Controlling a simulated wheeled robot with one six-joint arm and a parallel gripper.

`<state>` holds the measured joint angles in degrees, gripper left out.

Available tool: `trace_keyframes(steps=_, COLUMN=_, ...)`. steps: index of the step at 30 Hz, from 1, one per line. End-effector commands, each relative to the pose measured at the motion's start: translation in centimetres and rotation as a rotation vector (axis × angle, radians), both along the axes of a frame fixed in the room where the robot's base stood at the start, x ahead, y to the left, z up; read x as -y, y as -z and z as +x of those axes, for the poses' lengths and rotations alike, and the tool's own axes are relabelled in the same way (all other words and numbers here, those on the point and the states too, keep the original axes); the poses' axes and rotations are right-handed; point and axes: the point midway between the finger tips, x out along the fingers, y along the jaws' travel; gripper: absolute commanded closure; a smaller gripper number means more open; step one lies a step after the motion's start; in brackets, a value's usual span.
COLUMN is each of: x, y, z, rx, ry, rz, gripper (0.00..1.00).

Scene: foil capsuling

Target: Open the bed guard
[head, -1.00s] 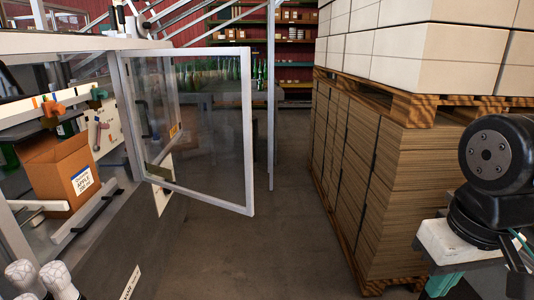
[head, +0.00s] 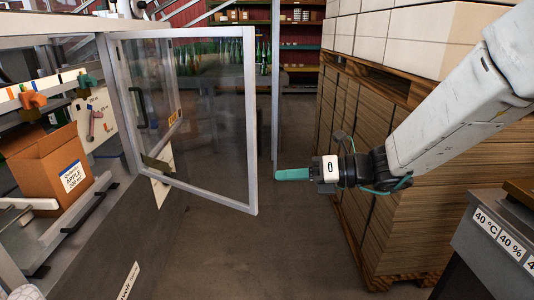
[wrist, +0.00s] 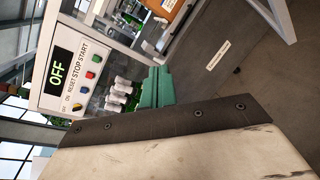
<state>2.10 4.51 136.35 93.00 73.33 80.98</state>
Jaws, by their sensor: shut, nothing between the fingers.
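The bed guard, a clear panel in a grey metal frame (head: 251,120), stands swung out from the machine at the left in the head view, its free edge over the aisle. My gripper (head: 278,174) is to the right of that free edge, apart from it, with its green fingers shut and empty, pointing left. The fingers also show in the wrist view (wrist: 157,88). Behind the panel's opening, a cardboard box (head: 45,165) labelled apple sits on the machine bed.
Stacked cardboard on a pallet (head: 375,165) stands close behind my arm at the right. A grey box with temperature labels (head: 490,245) is at lower right. The control panel (wrist: 75,65) reads OFF in the wrist view. The aisle floor (head: 235,250) is clear.

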Motion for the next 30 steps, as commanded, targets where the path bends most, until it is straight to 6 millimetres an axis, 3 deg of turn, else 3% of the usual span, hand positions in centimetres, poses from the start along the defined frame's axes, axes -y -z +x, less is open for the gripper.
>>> trace_keyframes(steps=1, x=0.4, y=1.2, z=2.6, rx=-0.135, ry=0.099, rz=0.095, gripper=1.0)
trace_keyframes(steps=3, x=1.2, y=2.4, z=5.8, rx=-0.304, ry=0.231, rz=0.23, gripper=1.0)
trace_keyframes(steps=6, x=2.6, y=4.2, z=9.3, rx=-0.487, ry=0.372, rz=0.39, gripper=1.0)
trace_keyframes(steps=9, x=3.8, y=5.5, z=11.4, rx=-0.599, ry=0.463, rz=0.501, gripper=1.0)
trace_keyframes(steps=14, x=4.2, y=6.4, z=12.9, rx=-0.667, ry=0.518, rz=0.573, gripper=1.0)
trace_keyframes(steps=30, x=-3.2, y=6.3, z=19.7, rx=-0.666, ry=0.517, rz=0.574, gripper=1.0)
